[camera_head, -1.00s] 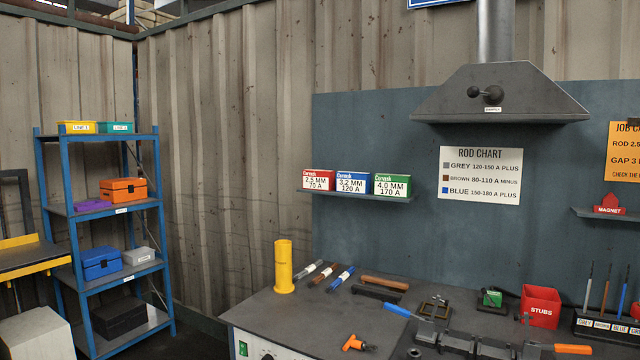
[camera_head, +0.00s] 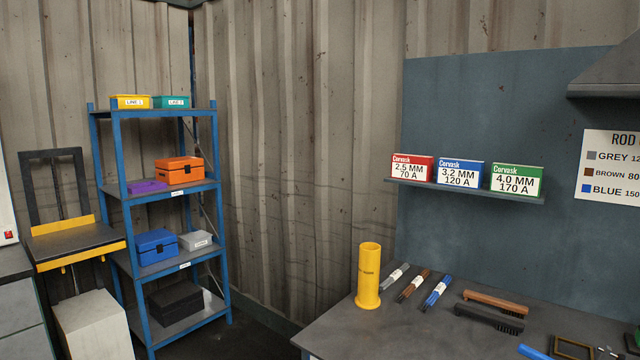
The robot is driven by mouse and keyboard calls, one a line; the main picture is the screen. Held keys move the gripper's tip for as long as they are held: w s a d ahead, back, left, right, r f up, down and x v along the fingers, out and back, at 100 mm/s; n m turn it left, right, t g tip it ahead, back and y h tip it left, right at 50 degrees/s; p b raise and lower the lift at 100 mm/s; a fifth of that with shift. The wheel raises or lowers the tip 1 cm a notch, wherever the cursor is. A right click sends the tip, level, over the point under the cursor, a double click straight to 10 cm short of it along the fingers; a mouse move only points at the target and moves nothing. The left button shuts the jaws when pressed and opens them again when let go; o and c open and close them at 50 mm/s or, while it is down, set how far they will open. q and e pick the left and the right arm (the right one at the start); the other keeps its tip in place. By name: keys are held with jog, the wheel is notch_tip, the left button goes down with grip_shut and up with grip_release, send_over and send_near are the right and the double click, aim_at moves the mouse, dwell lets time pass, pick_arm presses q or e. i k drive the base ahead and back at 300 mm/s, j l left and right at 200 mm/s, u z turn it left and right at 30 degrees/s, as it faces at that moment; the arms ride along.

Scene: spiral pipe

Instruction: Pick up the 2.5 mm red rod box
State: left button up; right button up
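The red 2.5 mm rod box (camera_head: 411,169) stands at the left end of a small wall shelf (camera_head: 470,192). Its white label reads 2.5 MM, 70 A. The blue 3.2 mm box (camera_head: 459,174) stands close to its right, and the green 4.0 mm box (camera_head: 516,180) stands at the right end. Neither of my grippers is in view.
Below the shelf, a workbench (camera_head: 400,335) holds a yellow cylinder (camera_head: 369,275), several rod bundles and two brushes (camera_head: 490,305). A blue shelving rack (camera_head: 165,210) with boxes stands at the left. The space before the wall shelf is clear.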

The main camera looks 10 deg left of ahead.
aim_at(407, 167)
jog(key=i+j+u, duration=0.25)
jog(key=u, duration=0.2)
jog(key=i+j+u, duration=0.2)
jog(key=u, duration=0.2)
jog(key=i+u, duration=0.85)
jog(key=i+z, duration=0.2)
jog(key=i, duration=0.25)
jog(key=i+z, duration=0.25)
jog(key=i, duration=0.15)
jog(key=i+j+z, duration=0.2)
jog(key=i, duration=0.2)
jog(key=i+j+z, duration=0.25)
jog(key=i, duration=0.15)
